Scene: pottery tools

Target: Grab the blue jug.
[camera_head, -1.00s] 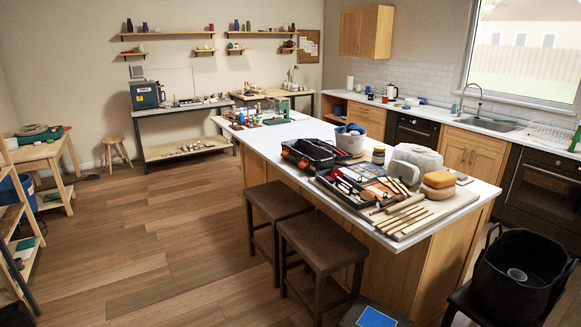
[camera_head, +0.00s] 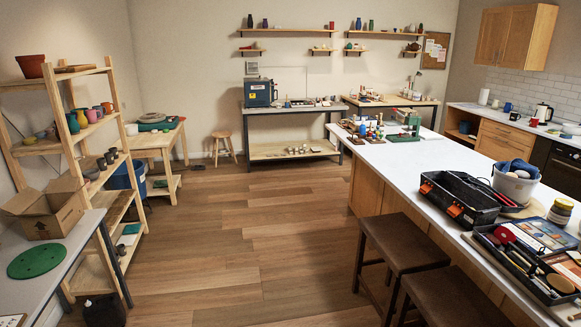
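No thing in view is plainly a blue jug at this size. A small teal-blue vessel (camera_head: 73,123) stands at the near end of a row of coloured vessels on the wooden shelf rack at left. A green vessel (camera_head: 82,117) and a purple vessel (camera_head: 91,115) stand right beside it. A dark blue vase-like vessel (camera_head: 358,23) stands on the upper wall shelf at the back. A small blue mug-like thing (camera_head: 507,107) is on the far counter at right. Neither of my grippers is in view.
The wooden floor (camera_head: 240,240) is open between the shelf rack (camera_head: 110,140) and the island (camera_head: 420,155). Two brown stools (camera_head: 405,240) stand along the island. A grey table (camera_head: 70,240) with a cardboard box (camera_head: 45,210) and green disc (camera_head: 37,261) is at near left.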

